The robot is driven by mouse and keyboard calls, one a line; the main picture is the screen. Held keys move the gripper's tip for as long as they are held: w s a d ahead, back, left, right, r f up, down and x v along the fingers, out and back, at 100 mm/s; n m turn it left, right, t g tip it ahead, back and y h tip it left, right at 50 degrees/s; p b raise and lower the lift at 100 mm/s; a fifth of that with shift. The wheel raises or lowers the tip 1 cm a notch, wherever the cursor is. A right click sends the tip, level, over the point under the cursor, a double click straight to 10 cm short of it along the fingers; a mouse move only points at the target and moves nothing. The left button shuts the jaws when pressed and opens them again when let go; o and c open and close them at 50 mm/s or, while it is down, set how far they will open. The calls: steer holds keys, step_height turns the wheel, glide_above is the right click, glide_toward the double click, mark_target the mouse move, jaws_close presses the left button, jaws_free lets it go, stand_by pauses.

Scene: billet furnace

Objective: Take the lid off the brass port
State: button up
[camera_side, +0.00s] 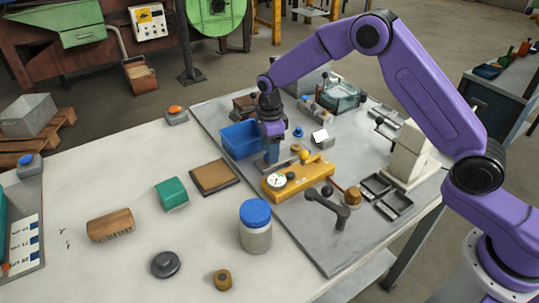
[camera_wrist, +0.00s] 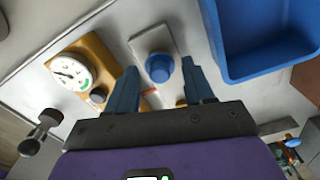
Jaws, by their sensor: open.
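In the wrist view a round blue knob (camera_wrist: 159,67) stands on a pale rectangular plate (camera_wrist: 147,41), ahead of and between the fingers of my gripper (camera_wrist: 162,88). I cannot tell whether it is the lid. In the side view my gripper (camera_side: 271,158) points down between the blue bin and the yellow gauge block, and its fingers hide the spot below. The gripper is open, with nothing seen in its grasp. A squat brass cylinder (camera_side: 352,196) stands right of the gauge block. I cannot tell for sure which brass part is the port.
The yellow block (camera_side: 312,176) with a white dial gauge (camera_side: 276,181) is close to my gripper. A blue bin (camera_side: 240,140) stands just behind and left. A dark lever (camera_side: 328,207) is in front. A blue-capped jar (camera_side: 255,235) stands on the pale table, with free room around it.

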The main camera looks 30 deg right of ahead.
jaws_close()
steer(key=shift+r, duration=0.15)
